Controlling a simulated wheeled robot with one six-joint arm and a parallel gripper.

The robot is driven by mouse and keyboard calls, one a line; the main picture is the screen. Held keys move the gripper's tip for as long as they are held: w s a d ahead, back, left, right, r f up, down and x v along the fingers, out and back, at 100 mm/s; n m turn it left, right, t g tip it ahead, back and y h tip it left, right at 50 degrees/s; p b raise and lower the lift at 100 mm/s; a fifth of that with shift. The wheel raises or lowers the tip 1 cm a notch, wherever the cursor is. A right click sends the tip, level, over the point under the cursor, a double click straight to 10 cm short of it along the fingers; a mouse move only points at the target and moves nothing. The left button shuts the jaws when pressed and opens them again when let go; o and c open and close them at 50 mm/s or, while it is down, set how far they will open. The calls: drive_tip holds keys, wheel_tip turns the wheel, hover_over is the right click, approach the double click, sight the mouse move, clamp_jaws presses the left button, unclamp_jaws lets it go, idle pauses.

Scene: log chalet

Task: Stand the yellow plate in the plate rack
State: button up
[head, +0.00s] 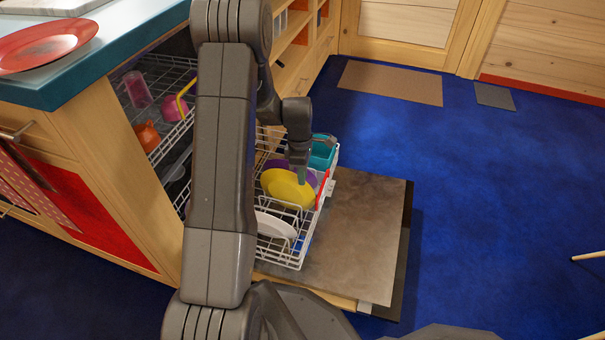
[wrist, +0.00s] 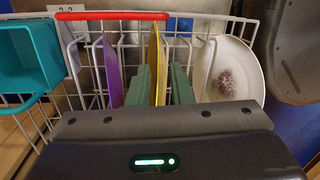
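The yellow plate (head: 288,189) stands on edge, leaning a little, in the white wire plate rack (head: 290,262) of the pulled-out dishwasher basket. In the wrist view the yellow plate (wrist: 154,58) appears edge-on between the rack wires. My gripper (head: 302,176) is at the plate's upper edge. Its two green fingertips (wrist: 161,85) are on either side of the plate, slightly parted. A narrow gap shows between the plate and the right fingertip; the left one looks very close or touching. The plate's lower edge is hidden by my gripper in the wrist view.
A purple plate (wrist: 111,70) stands left of the yellow one, and a white plate (wrist: 233,72) leans at right. A teal container (wrist: 25,55) is at the basket's left corner. The open dishwasher door (head: 365,235) lies below. The blue floor (head: 490,190) at right is mostly clear.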

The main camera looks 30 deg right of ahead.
drive_tip(key=shift+o, duration=1.1)
wheel_tip(320, 180, up, 14)
drive_tip(key=w+p, duration=0.2)
drive_tip(key=p, duration=0.3)
drive_tip(key=shift+d+f, duration=0.15)
drive_tip(key=shift+d, duration=0.1)
wheel_tip(320, 180, down, 12)
drive_tip(key=s+b, duration=0.2)
drive_tip(key=b, duration=0.2)
drive_tip(key=shift+a, duration=0.25)
